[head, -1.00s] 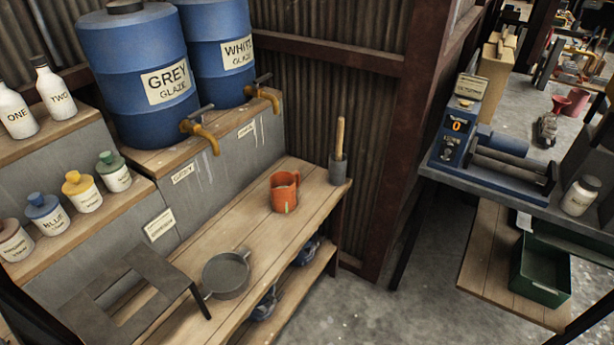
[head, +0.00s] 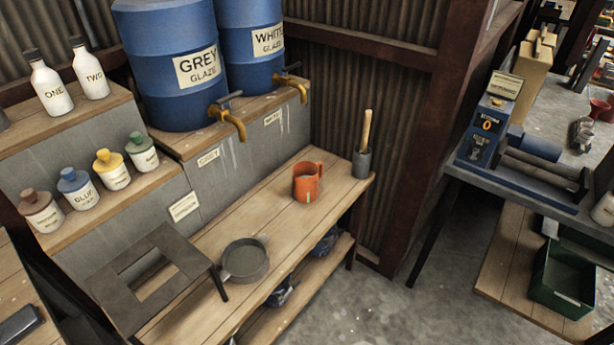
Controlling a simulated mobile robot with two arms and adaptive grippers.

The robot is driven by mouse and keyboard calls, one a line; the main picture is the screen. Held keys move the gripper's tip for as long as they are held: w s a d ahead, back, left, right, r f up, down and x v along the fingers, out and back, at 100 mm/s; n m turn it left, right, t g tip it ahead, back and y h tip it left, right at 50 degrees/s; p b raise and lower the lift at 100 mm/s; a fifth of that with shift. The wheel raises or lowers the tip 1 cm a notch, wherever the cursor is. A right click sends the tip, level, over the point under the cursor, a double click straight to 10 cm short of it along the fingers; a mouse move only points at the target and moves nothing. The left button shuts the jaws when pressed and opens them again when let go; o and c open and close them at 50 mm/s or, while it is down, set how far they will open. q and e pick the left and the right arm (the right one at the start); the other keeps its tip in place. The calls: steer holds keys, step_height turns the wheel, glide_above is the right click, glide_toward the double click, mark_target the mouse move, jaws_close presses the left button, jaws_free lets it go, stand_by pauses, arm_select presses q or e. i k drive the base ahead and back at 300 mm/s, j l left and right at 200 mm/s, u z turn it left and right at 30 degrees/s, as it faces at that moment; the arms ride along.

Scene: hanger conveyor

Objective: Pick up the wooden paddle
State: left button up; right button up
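The wooden paddle (head: 367,129) stands nearly upright in a dark grey cylindrical holder (head: 361,164) at the far right end of the wooden bench (head: 283,210). Its handle sticks up out of the holder and its lower end is hidden inside. An orange jug (head: 306,184) stands on the bench to the left of the holder, a little apart from it. Neither of my grippers shows in the head view.
A grey pan (head: 245,262) and a dark metal stand (head: 150,278) occupy the bench's near part. Blue glaze drums (head: 165,60) with yellow taps (head: 234,124) stand behind. A corrugated wall and a rusty post (head: 420,140) are close behind the holder. Floor is clear at lower right.

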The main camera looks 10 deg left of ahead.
mark_target(367, 114)
steer(key=i+l+u, duration=0.25)
steer(key=i, duration=0.25)
steer(key=i+l+u, duration=0.25)
steer(key=i, duration=0.2)
